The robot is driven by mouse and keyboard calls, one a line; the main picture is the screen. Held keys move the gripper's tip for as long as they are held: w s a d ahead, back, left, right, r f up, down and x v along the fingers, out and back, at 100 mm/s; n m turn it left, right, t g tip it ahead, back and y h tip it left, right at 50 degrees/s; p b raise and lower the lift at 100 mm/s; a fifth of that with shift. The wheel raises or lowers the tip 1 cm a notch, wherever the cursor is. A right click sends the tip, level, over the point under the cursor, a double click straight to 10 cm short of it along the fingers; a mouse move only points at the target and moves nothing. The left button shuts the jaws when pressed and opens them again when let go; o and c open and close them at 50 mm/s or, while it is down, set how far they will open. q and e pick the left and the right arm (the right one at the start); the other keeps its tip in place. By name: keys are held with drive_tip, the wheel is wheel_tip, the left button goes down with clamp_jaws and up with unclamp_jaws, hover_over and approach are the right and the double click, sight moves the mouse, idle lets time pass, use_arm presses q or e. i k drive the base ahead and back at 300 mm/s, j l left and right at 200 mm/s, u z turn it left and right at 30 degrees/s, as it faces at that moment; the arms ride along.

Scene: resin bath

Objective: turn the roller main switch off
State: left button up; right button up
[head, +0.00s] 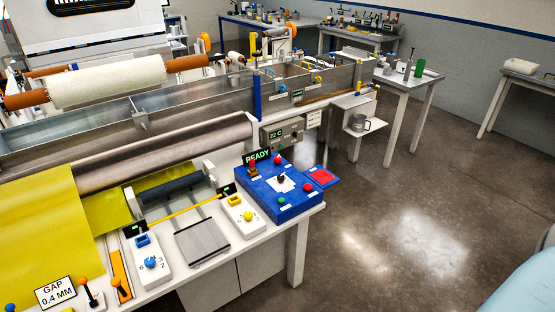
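A blue control box (261,199) sits at the right end of the white bench in the head view. It carries a black knob (281,181) on a white plate, a green button (281,199), red buttons (308,187) and a small upright red-topped lever (252,166). A display reading READY (257,157) stands behind it. The labels are too small to read, so I cannot tell which control is the roller main switch or its position. Neither of my grippers is in view.
On the bench are a white box with a blue numbered dial (151,263), a white box with a yellow knob (248,216) and a grey plate (202,242). Rollers and yellow sheet (45,230) fill the left. Open floor lies right.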

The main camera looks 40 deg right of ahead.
sight(278, 160)
drive_tip(key=i+l+u, duration=0.1)
drive_tip(key=l, duration=0.45)
drive_tip(key=i+l+u, duration=0.1)
drive_tip(key=l, duration=0.45)
drive_tip(key=i+l+u, duration=0.1)
drive_tip(key=l, duration=0.5)
drive_tip(key=i+l, duration=0.15)
drive_tip(key=l, duration=0.4)
drive_tip(key=i+l+u, duration=0.15)
drive_tip(key=l, duration=0.45)
drive_tip(key=i+l, duration=0.1)
drive_tip(key=l, duration=0.3)
drive_tip(key=l+u, duration=0.1)
drive_tip(key=l, duration=0.3)
drive_tip(key=i, duration=0.05)
